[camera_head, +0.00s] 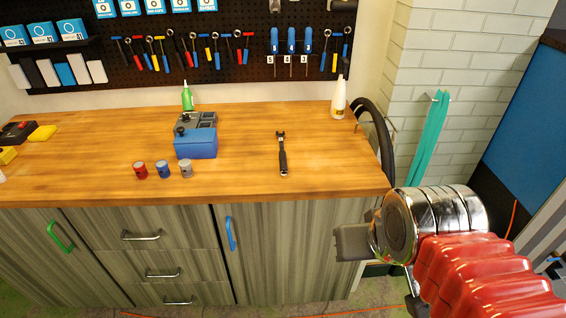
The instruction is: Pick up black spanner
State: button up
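The black spanner (283,157) lies flat on the wooden workbench, right of its middle. Its head points to the back and its handle to the front edge. Nothing touches it. My gripper (345,243) is at the lower right, in front of the bench and below the level of its top. It is to the right of the spanner and well apart from it. Its fingers show only as a dark grey block, partly hidden by my wrist, so I cannot tell whether they are open.
Left of the spanner stand a blue box (196,144) and three small cans, red (140,171), blue (163,170) and grey (186,169). A green bottle (187,97) and a white bottle (338,99) stand at the back. The bench top (325,170) around the spanner is clear.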

aim_at(282, 157)
jog(key=u, duration=2.05)
jog(key=i, duration=1.15)
jog(key=z, duration=1)
